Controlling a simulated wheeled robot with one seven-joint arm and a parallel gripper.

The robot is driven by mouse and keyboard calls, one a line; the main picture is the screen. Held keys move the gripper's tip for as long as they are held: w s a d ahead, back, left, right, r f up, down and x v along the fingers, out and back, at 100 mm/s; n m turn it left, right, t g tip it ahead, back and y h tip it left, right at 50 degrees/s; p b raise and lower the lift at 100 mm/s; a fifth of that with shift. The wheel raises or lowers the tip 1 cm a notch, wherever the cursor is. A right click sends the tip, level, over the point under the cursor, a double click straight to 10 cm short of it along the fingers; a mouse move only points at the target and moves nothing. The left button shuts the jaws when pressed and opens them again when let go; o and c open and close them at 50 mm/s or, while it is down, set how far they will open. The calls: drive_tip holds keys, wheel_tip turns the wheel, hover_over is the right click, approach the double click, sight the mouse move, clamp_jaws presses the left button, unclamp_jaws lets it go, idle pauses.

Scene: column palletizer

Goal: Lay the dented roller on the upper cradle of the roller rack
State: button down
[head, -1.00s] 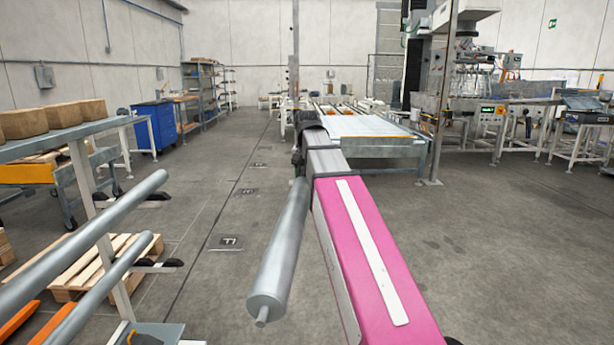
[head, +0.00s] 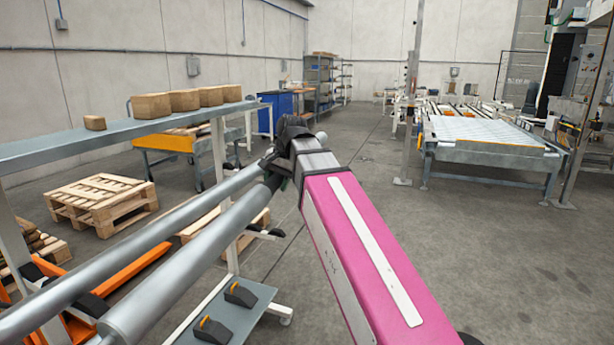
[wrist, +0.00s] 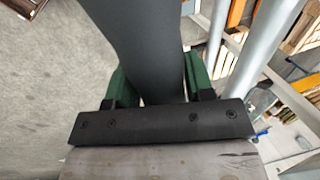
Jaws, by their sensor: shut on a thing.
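My gripper (head: 272,172) is at the far end of my pink arm in the head view, shut on a thick grey roller (head: 190,255). That roller slants toward the near left, alongside a thinner roller (head: 140,240) on the rack. In the wrist view my green fingers (wrist: 158,88) clasp the dark roller (wrist: 145,40) from both sides. No dent shows on the visible surface. I cannot tell whether the held roller touches a cradle.
A grey shelf (head: 60,147) with wooden blocks runs behind the rack at left. A rack plate (head: 215,318) with two dark wedges lies below the held roller. A pallet (head: 100,200) stands on the floor.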

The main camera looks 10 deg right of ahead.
drive_tip(key=s+a+m+t+y, duration=0.1)
drive_tip(key=s+a, duration=0.5)
drive_tip(key=a, duration=0.3)
drive_tip(key=shift+a+y, duration=0.35)
drive_tip(key=shift+y, duration=0.05)
drive_tip(key=shift+w+a+r, duration=0.1)
drive_tip(key=shift+r, duration=0.05)
drive_tip(key=shift+w+a, duration=3.5)
drive_tip(key=shift+a, duration=3.05)
drive_tip(key=shift+w+a, duration=3.45)
drive_tip(key=shift+a, duration=3.1)
wheel_tip(320, 180, down, 7)
drive_tip(key=shift+s, duration=0.2)
